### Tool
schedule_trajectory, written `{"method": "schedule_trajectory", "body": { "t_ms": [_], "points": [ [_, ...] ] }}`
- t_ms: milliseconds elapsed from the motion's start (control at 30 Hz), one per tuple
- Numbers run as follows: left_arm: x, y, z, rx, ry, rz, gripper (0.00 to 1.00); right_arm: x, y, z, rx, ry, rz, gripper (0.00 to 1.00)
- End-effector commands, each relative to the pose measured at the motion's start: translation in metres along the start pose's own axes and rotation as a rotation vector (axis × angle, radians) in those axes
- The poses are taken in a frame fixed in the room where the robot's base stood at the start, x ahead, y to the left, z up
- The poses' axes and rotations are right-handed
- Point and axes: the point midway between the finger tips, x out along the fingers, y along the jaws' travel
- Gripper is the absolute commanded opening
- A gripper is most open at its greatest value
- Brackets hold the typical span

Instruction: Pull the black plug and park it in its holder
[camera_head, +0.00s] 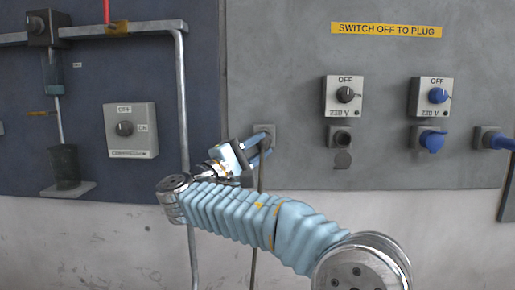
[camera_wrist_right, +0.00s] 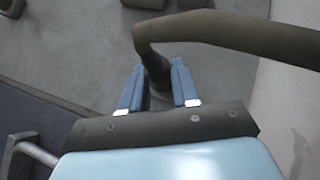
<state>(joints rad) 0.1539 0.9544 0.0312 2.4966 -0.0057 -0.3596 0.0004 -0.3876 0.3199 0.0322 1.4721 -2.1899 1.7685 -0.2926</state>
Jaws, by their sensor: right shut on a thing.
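My right gripper (camera_head: 262,142) is shut on the black plug (camera_wrist_right: 155,72), which sits between its two blue fingers (camera_wrist_right: 158,84) in the wrist view. A thick dark cable (camera_wrist_right: 230,28) bends away from the plug to the right there. In the head view the cable (camera_head: 260,180) hangs down from the gripper. The gripper is at a small grey holder (camera_head: 265,129) on the wall panel; the fingers partly cover it, and I cannot tell how far in the plug sits. The black socket (camera_head: 341,137) to the right has no plug in it, and its cap (camera_head: 342,160) hangs down. My left gripper is out of view.
The black knob (camera_head: 345,95) is above the black socket. A metal pipe (camera_head: 182,100) and switch box (camera_head: 130,130) stand left of the gripper.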

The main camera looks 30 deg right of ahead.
Motion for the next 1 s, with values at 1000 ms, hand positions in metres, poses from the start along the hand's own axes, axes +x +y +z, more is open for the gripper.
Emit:
{"method": "schedule_trajectory", "body": {
  "t_ms": [1000],
  "points": [
    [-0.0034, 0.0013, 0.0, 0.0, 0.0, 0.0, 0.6, 0.005, 0.0008, -0.0044, 0.002, -0.001, 0.005, 0.0]
  ]
}}
